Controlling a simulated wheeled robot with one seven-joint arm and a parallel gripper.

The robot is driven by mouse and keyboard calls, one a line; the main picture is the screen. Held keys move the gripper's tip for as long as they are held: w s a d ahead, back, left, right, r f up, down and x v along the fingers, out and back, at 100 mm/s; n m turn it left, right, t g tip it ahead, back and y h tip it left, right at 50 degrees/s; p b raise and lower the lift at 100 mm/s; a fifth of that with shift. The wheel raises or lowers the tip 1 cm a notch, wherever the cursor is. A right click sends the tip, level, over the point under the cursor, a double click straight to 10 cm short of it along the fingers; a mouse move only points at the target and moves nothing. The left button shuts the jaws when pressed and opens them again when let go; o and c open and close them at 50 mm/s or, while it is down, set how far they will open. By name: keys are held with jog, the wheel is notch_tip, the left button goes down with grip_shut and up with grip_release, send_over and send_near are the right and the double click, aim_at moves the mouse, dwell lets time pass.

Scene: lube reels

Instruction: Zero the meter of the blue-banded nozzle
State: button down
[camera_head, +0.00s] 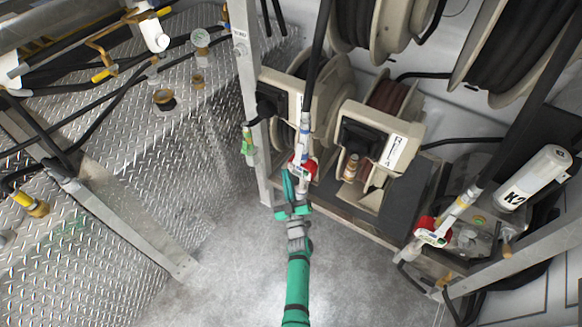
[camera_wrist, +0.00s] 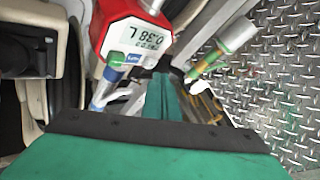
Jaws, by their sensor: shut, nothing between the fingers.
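The blue-banded nozzle (camera_head: 305,128) hangs upright in front of the left reel in the head view, with its red meter (camera_head: 303,167) near its lower end. In the wrist view the red meter (camera_wrist: 122,27) is at the top centre. Its display (camera_wrist: 143,39), seen upside down, appears to read 0.38 L.
A second nozzle with a yellow band and red meter (camera_head: 433,231) stands at the right, near a white K2 cylinder (camera_head: 535,178). A green-marked fitting (camera_head: 248,143) is on the metal post left of my gripper. Reels (camera_head: 372,140) stand behind. The floor (camera_head: 225,270) in front is clear.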

jog(key=shift+w, duration=0.1)
dwell(0.7)
jog(key=shift+w+d, duration=0.2)
jog(key=shift+w, duration=0.1)
jog(key=shift+w+d, duration=0.45)
jog(key=shift+w, duration=0.05)
dwell(1.2)
jog(key=shift+s+a, duration=0.7)
jog(key=shift+s, duration=0.2)
jog(key=shift+s+a, duration=0.75)
jog(key=shift+s, duration=0.25)
jog(key=shift+s+a, duration=0.7)
jog(key=shift+s, duration=0.3)
jog(key=shift+s, duration=0.1)
